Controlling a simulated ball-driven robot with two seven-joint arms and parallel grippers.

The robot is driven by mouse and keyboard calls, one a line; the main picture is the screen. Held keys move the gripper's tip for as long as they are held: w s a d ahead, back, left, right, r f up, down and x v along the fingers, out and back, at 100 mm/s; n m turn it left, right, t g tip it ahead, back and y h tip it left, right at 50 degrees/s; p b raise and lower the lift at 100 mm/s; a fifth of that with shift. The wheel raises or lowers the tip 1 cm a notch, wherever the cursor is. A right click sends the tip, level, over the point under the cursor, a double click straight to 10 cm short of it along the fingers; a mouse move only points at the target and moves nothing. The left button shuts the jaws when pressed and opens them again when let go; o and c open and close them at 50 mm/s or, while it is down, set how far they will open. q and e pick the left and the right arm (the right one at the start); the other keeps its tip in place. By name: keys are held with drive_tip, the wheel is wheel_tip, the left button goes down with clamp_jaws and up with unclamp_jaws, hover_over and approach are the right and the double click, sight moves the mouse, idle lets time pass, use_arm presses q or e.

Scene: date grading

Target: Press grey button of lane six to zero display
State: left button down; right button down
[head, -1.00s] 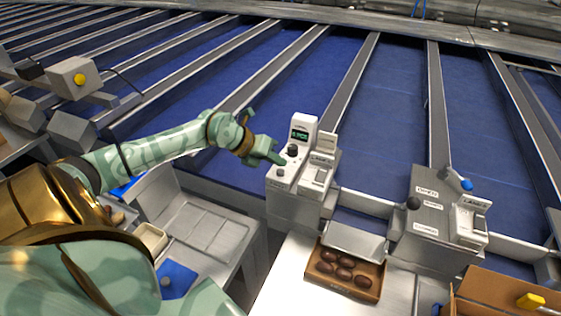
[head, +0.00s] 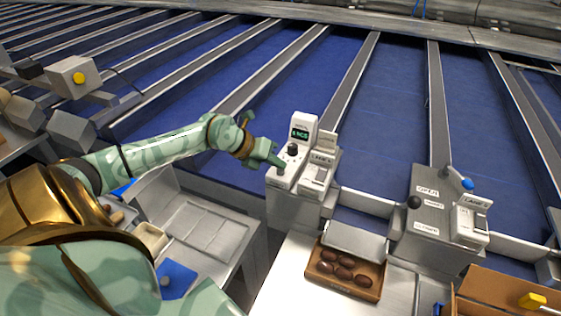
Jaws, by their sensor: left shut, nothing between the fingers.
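A white control unit with a small green-lit display (head: 300,134) stands at the centre on a grey post. Its digits are too small to read surely. A black knob (head: 292,150) sits below the display. A grey button (head: 281,171) shows low on the sloped panel. My left gripper (head: 280,161) is shut and empty, its fingertips at the left edge of this panel, just above the button; I cannot tell whether they touch it. A labelled printer-like box (head: 318,172) stands right beside the unit. My right gripper is not in view.
A cardboard tray of dates (head: 345,272) lies on the white bench below the unit. Another post with a black knob, a blue-ended lever (head: 467,184) and a labelled box (head: 470,222) stands to the right. Blue lanes with metal dividers run behind.

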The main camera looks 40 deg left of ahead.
use_arm(q)
drive_tip(key=shift+f, duration=0.3)
drive_tip(key=shift+r, duration=0.1)
idle(0.3)
drive_tip(key=shift+r+p, duration=0.7)
drive_tip(key=shift+r, duration=0.15)
wheel_tip(320, 180, up, 5)
drive_tip(key=p, duration=0.4)
drive_tip(key=shift+f, duration=0.1)
idle(0.6)
